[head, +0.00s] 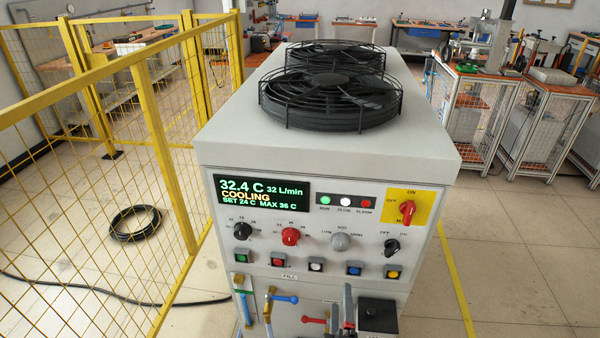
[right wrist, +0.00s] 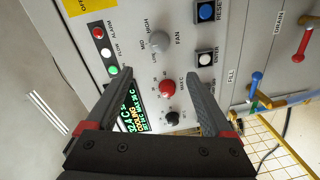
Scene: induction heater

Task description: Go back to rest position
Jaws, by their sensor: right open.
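My right gripper (head: 342,308) shows low in the head view, in front of the chiller's lower front. In the right wrist view its two dark fingers (right wrist: 160,75) are apart with nothing held between them. The control panel faces it, and the red knob (right wrist: 167,88) shows between the fingers, with no visible grip on it. The chiller (head: 330,145) is a grey cabinet with black fan guards on top. The red main switch (head: 407,212) sits on a yellow plate. My left gripper is not in view.
A yellow mesh fence (head: 95,190) stands close on the left. A black coiled hose (head: 135,223) lies on the floor behind the mesh. Blue (head: 286,299) and red (head: 313,320) valve handles stick out low on the chiller. Carts (head: 475,110) stand at right; floor there is partly clear.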

